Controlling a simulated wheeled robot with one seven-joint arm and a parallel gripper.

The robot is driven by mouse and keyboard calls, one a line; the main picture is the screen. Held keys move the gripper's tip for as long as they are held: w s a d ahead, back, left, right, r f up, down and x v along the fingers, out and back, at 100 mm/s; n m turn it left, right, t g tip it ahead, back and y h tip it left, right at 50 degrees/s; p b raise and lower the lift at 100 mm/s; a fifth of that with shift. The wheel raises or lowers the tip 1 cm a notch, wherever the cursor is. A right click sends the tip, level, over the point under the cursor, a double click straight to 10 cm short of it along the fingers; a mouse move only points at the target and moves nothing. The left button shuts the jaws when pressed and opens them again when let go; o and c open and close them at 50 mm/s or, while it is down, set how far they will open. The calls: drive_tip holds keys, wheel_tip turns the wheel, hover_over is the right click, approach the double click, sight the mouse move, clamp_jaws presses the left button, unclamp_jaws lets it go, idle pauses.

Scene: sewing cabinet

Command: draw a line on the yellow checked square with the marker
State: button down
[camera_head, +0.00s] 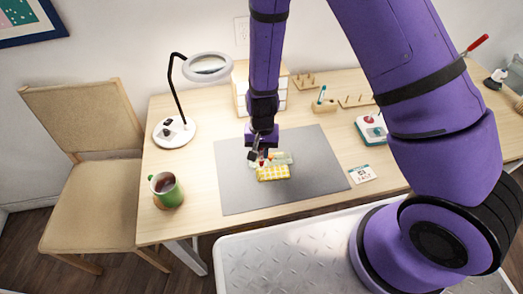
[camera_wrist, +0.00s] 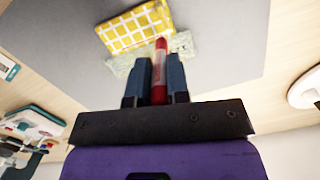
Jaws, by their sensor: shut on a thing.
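The yellow checked square (camera_head: 273,174) lies on the grey mat (camera_head: 240,190); it also shows near the top of the wrist view (camera_wrist: 137,27). A pale green patterned cloth (camera_wrist: 184,44) lies against it, on the side toward my fingers. My gripper (camera_wrist: 156,78) is shut on a red marker (camera_wrist: 160,75), which points past the fingertips toward the edge of the square. In the head view my gripper (camera_head: 262,154) is over the cloth, just behind the square. Whether the marker's tip touches anything is unclear.
A white drawer box (camera_head: 240,92) is behind the mat. A small card (camera_head: 362,174) and a teal-and-white device (camera_head: 371,130) are at the right. The mat's front is clear.

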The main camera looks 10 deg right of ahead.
drive_tip(key=shift+r, duration=0.1)
drive_tip(key=shift+r, duration=2.15)
